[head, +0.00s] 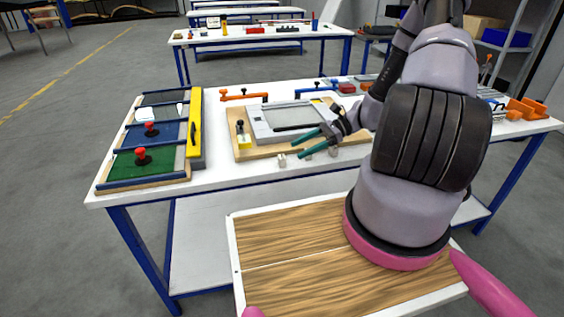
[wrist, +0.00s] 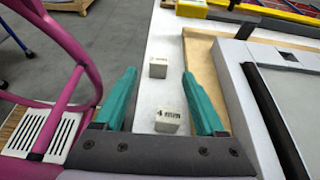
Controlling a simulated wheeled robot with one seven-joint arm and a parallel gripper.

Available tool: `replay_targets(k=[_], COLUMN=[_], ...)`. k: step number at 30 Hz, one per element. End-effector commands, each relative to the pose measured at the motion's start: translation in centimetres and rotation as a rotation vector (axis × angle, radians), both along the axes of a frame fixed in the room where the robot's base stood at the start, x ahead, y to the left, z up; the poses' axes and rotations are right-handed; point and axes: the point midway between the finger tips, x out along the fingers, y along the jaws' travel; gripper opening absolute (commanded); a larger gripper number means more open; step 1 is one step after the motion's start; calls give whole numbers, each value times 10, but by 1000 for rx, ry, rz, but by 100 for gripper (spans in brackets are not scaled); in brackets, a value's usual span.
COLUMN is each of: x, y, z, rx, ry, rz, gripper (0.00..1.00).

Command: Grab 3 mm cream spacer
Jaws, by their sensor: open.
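Two small cream spacer blocks are on the white table top. In the wrist view, the nearer block (wrist: 168,121) reads "4 mm" and lies between the bases of the teal fingers. The farther block (wrist: 158,68) lies just around the level of the fingertips; its label is too small to read surely. In the head view, the farther block (head: 282,160) is by the table's front edge, left of my fingertips. The other block (head: 333,151) is beneath my gripper. My gripper (head: 300,148) is open and empty, its teal fingers (wrist: 158,74) pointing left along the table.
A wooden board with a grey frame (head: 257,137) stands right behind the blocks. A board with red-knobbed green and blue panels (head: 150,172) and a yellow rail (head: 196,130) is at the left. Orange clamps (head: 243,96) lie behind. The front strip between is clear.

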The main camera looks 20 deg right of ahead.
Motion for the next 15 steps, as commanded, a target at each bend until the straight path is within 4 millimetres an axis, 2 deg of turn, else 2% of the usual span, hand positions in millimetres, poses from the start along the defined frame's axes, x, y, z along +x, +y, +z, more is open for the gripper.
replay_targets(k=[6, 9, 15], x=[-3, -3, -3], y=[33, 42, 46], z=[-9, -13, -15], rx=[4, 3, 0], ry=[2, 2, 0], rz=[3, 1, 1], gripper=[72, 72, 72])
